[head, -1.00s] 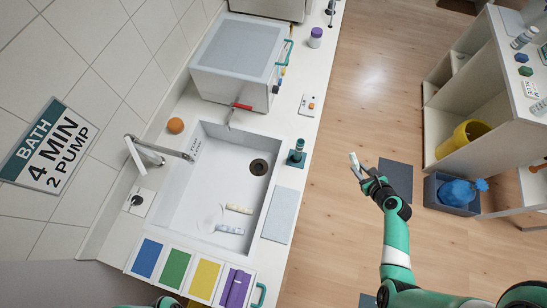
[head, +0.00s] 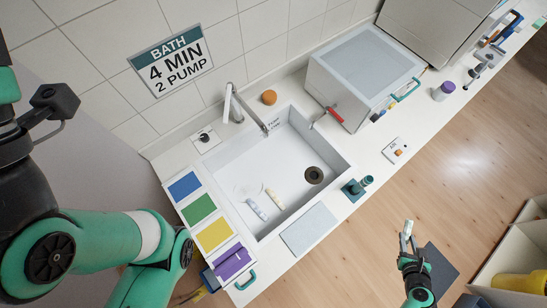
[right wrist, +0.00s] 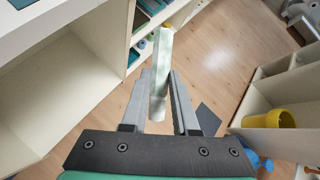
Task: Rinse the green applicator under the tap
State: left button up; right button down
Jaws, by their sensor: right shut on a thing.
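My right gripper (head: 407,250) is shut on a pale, slightly green-white applicator (head: 406,228), held out over the floor to the right of the counter. In the right wrist view the applicator (right wrist: 161,70) stands up between the fingers (right wrist: 158,110), its far end past the tips. The white sink (head: 285,205) lies to its upper left. A grey tap (head: 247,108) reaches over the sink's back edge, and a red-handled tap (head: 335,113) sits at its far side. No water shows.
A yellowish tube (head: 273,198) and a pale blue tube (head: 257,211) lie in the basin by a clear round dish, away from the drain (head: 314,175). A teal bottle (head: 357,187) stands at the front edge. A large white box (head: 365,65) stands beyond the sink.

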jog(key=shift+r, duration=0.1)
jog(key=s+r+p, duration=0.4)
jog(key=s, duration=0.1)
jog(key=shift+d, duration=0.4)
jog(key=shift+f, duration=0.1)
